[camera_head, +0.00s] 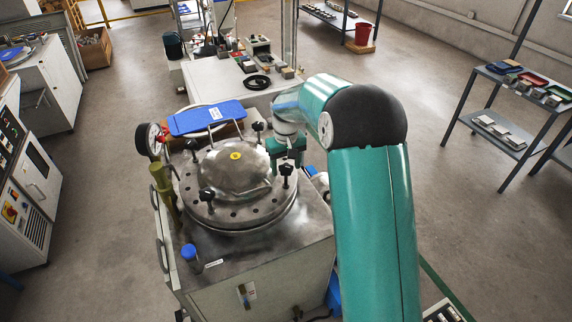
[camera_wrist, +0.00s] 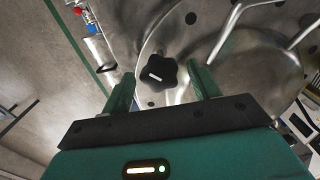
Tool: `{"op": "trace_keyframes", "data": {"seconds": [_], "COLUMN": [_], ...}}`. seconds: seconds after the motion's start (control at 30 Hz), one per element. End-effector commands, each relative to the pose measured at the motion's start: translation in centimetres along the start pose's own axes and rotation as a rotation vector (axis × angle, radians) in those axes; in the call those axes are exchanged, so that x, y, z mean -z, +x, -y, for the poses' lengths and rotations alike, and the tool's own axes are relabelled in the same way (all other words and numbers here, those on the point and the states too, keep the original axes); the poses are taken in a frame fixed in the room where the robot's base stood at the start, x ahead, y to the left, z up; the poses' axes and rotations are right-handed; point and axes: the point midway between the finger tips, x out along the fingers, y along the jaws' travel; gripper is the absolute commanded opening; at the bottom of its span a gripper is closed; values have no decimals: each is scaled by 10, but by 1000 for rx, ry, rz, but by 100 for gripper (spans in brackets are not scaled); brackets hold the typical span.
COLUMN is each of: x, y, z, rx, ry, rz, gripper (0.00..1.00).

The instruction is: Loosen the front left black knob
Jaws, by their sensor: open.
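The round metal vessel lid (camera_head: 250,213) sits on a steel cabinet, with black knobs around its rim. The front left black knob (camera_head: 207,195) stands upright on the near left of the rim, apart from my gripper. Another black knob (camera_head: 286,169) stands at the right of the rim, close to my gripper (camera_head: 287,150). In the wrist view my gripper (camera_wrist: 164,82) is open, and a lobed black knob (camera_wrist: 158,74) shows between and beyond its fingertips. I cannot see contact with it. This appears to be the right-hand knob. The fingertips are partly hidden in the head view.
A bent metal handle (camera_head: 258,189) rises from the domed lid. A bench with parts (camera_head: 245,82) is behind.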

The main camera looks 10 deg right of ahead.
Motion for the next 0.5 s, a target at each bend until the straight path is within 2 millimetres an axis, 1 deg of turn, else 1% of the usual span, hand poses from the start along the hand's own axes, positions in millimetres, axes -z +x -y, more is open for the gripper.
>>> {"op": "trace_keyframes", "data": {"seconds": [0.03,0.17,0.2,0.23,0.27,0.5], "x": [0,0,0,0,0,0], "y": [0,0,0,0,0,-1], "z": [0,0,0,0,0,0], "rx": [0,0,0,0,0,0], "ry": [0,0,0,0,0,-14], "rz": [0,0,0,0,0,0], "gripper": [59,33,25,20,16,16]}}
